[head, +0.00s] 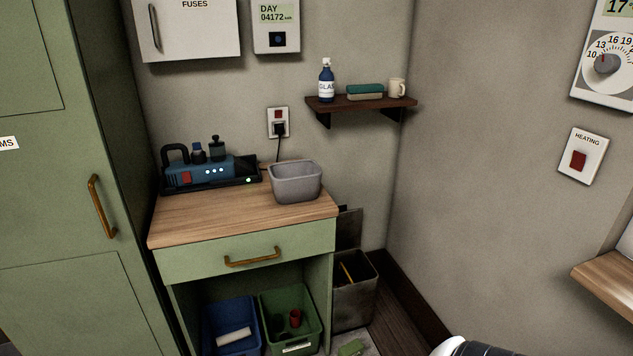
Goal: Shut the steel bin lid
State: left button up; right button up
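The steel bin (353,302) stands on the floor in the corner, just right of the green cabinet with the wooden top. Its lid (348,228) is raised, standing about upright at the back of the bin, partly hidden by the cabinet top. The bin's mouth is uncovered, and a thin yellow-orange stick shows inside it. Neither of my grippers is in view.
The cabinet's wooden top (215,217) carries a grey tub (296,184) and a blue device (205,169). A blue crate (232,328) and a green crate (290,318) sit below. A small wall shelf (360,104) hangs above the bin.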

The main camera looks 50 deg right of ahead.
aim_at(349, 223)
jog(key=z, duration=1.8)
jog(key=i+l+z, duration=0.4)
jog(key=i, duration=0.3)
jog(key=i+l+z, duration=0.25)
jog(key=i, duration=0.15)
jog(key=j, duration=0.1)
